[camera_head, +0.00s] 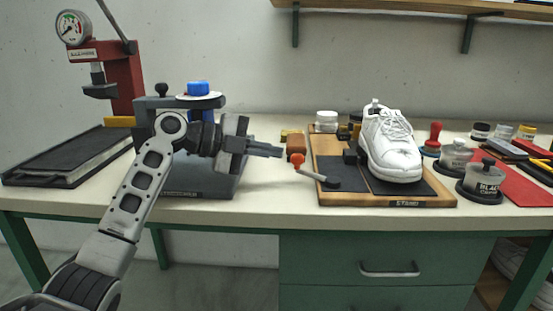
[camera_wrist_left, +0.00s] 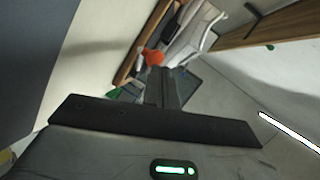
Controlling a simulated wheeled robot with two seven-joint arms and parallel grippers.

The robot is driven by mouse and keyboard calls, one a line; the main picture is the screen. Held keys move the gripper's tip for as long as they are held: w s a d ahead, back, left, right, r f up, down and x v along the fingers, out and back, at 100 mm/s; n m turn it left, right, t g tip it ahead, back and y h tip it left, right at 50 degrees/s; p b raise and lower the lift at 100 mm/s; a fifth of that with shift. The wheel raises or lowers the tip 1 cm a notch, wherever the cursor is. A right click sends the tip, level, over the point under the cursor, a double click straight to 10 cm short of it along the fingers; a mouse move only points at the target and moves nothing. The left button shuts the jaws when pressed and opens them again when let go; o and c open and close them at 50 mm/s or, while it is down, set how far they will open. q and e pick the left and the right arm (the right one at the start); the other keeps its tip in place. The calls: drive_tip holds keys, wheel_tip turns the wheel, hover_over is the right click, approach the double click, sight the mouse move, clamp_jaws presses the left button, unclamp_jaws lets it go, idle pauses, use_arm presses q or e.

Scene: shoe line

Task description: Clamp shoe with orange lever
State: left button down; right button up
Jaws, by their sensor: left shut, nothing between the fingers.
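A white shoe (camera_head: 391,143) sits on the wooden stand (camera_head: 432,202) with dark pads, right of the middle of the workbench. An orange-knobbed lever (camera_head: 312,173) is at the stand's left side, its grey arm running down to the right onto the dark pad. My left gripper (camera_head: 279,151) is shut and empty, just left of the orange knob and apart from it in the head view. In the left wrist view the orange knob (camera_wrist_left: 152,57) shows just beyond the shut fingers (camera_wrist_left: 162,75), with the shoe (camera_wrist_left: 190,35) behind. My right gripper is not in view.
A red press (camera_head: 122,75) with a gauge and a grey device with a blue knob (camera_head: 198,88) stand at the left. Jars and a red mat (camera_head: 510,183) lie right of the stand. A shelf (camera_head: 420,8) hangs above. The bench front edge is clear.

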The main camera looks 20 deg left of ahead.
use_arm(q)
drive_tip(key=v, duration=1)
